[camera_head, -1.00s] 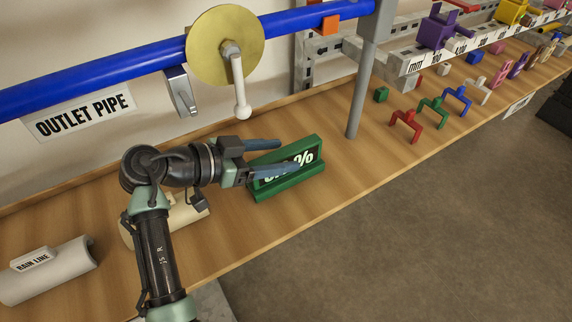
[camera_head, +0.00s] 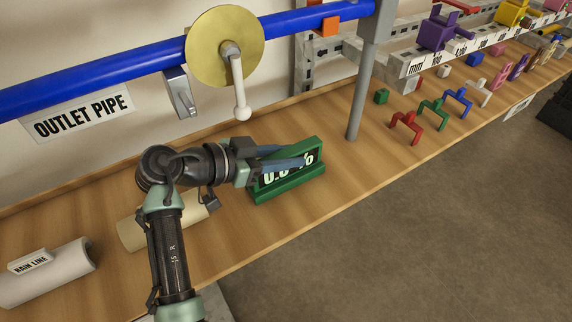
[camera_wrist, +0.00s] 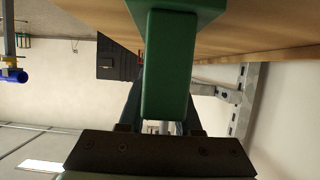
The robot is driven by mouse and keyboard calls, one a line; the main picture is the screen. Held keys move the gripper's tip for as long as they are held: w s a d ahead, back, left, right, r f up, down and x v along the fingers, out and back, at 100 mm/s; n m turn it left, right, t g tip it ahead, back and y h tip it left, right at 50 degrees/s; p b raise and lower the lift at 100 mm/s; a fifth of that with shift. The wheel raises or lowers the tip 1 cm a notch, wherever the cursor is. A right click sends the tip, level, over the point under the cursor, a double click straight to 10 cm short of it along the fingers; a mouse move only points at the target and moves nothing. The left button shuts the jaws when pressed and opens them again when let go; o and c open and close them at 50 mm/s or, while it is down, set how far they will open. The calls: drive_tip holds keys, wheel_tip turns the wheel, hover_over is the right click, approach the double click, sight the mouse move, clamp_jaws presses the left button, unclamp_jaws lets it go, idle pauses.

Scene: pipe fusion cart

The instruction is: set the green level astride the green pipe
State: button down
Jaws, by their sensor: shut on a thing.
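The green level (camera_head: 289,187) stands upright on the wooden bench, its black display reading about 0.0 % and partly hidden by a finger. My gripper (camera_head: 293,156) reaches in from the left, with one finger on each face of the level, and is shut on its upright part. In the wrist view the level's green end (camera_wrist: 168,65) fills the space between the fingers. No green pipe shows in these views.
A blue pipe (camera_head: 90,80) with a brass disc (camera_head: 212,45) and white handle (camera_head: 240,90) runs above the bench. A grey post (camera_head: 361,95) stands right of the level. Cream half-pipes (camera_head: 55,272) lie left. Coloured clips (camera_head: 407,125) stand right.

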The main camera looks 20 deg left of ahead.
drive_tip(key=shift+r, duration=0.1)
drive_tip(key=shift+r, duration=0.5)
wheel_tip(320, 180, up, 2)
drive_tip(key=shift+r+p, duration=0.25)
drive_tip(key=shift+p, duration=0.3)
drive_tip(key=s+d+p, duration=0.1)
drive_tip(key=s+d, duration=1)
drive_tip(key=d, duration=0.3)
drive_tip(key=shift+p, duration=0.4)
drive_tip(key=shift+f, duration=0.1)
